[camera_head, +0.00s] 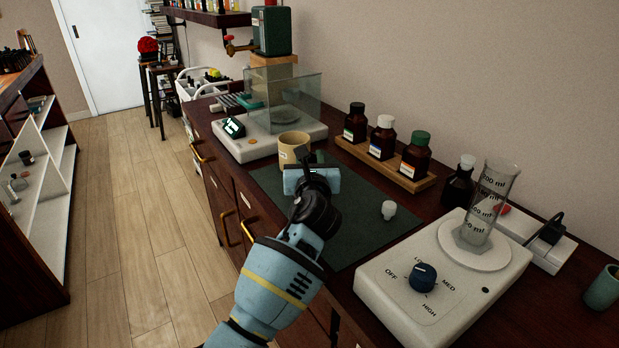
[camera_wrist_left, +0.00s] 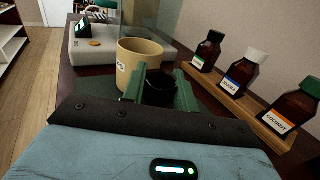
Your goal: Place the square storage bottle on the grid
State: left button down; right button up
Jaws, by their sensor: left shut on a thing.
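My left gripper (camera_head: 310,160) reaches over the dark green mat (camera_head: 358,243), just on the near side of a tan cup (camera_head: 294,140). In the left wrist view its green fingers (camera_wrist_left: 160,88) are shut on a dark, round-topped thing (camera_wrist_left: 160,92). Its lower part is hidden, so I cannot tell whether it is the square storage bottle or whether it touches the mat. A dark bottle with a white cap (camera_head: 459,182) stands behind the hotplate. I cannot make out grid lines on the mat. My right gripper is not in view.
Three labelled brown bottles stand in a wooden rack (camera_head: 425,184) along the wall. A small white cap (camera_head: 388,210) lies on the mat. A balance (camera_head: 240,147) with a glass shield stands beyond the cup.

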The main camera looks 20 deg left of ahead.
pick_arm(q)
jog(key=shift+r+p, duration=0.45)
jog(key=shift+r, duration=1.2)
jog(key=shift+s+r, duration=0.25)
jog(key=shift+r, duration=0.05)
jog(key=s+r+p, duration=0.1)
jog(key=s+p, duration=0.1)
jog(key=s, duration=1.3)
jog(key=shift+s+p, duration=0.3)
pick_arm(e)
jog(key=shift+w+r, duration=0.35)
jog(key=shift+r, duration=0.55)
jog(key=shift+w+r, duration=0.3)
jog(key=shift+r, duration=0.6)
